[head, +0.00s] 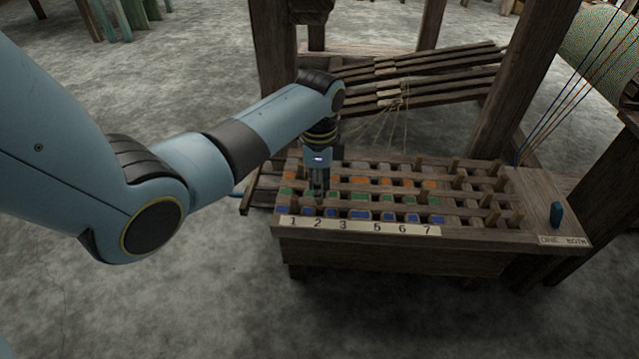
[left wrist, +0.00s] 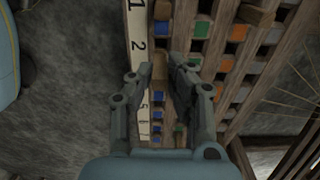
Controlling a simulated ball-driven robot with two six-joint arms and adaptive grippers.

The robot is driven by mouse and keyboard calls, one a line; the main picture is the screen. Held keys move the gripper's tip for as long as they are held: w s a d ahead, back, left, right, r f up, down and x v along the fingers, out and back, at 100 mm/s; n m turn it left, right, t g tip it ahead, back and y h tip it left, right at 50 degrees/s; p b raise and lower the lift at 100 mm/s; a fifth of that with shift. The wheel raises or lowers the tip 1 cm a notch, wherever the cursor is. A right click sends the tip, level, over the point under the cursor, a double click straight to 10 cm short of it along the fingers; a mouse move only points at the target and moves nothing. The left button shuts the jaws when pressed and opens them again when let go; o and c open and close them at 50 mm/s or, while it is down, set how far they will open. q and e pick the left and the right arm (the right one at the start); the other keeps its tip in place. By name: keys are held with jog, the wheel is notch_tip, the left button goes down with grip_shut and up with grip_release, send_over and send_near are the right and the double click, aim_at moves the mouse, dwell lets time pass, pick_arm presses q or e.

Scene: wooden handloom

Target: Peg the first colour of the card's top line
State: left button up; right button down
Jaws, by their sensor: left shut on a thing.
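The wooden peg board (head: 400,220) has a numbered strip along its front edge and rows of grey, orange, green and blue squares. My left gripper (head: 319,192) points down over its left part, behind numbers 2 and 3. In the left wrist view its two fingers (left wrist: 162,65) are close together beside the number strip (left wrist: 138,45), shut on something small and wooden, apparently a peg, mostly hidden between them. Whether its lower end is in a hole cannot be told. Several wooden pegs (head: 491,213) stand at the board's right side. I see no colour card. My right gripper is not in view.
A teal knob (head: 556,214) stands on the right end by a label (head: 563,240) reading ONE and BOTH. Loom posts (head: 520,80) and slats (head: 430,75) rise behind the board. Coloured threads (head: 575,95) run at the right. The floor in front is clear.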

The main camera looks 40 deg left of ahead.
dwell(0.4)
pick_arm(q)
jog(key=shift+f+b, duration=0.95)
jog(key=shift+f, duration=1.35)
jog(key=o, duration=0.8)
notch_tip(320, 180, up, 12)
jog(key=shift+r, duration=0.1)
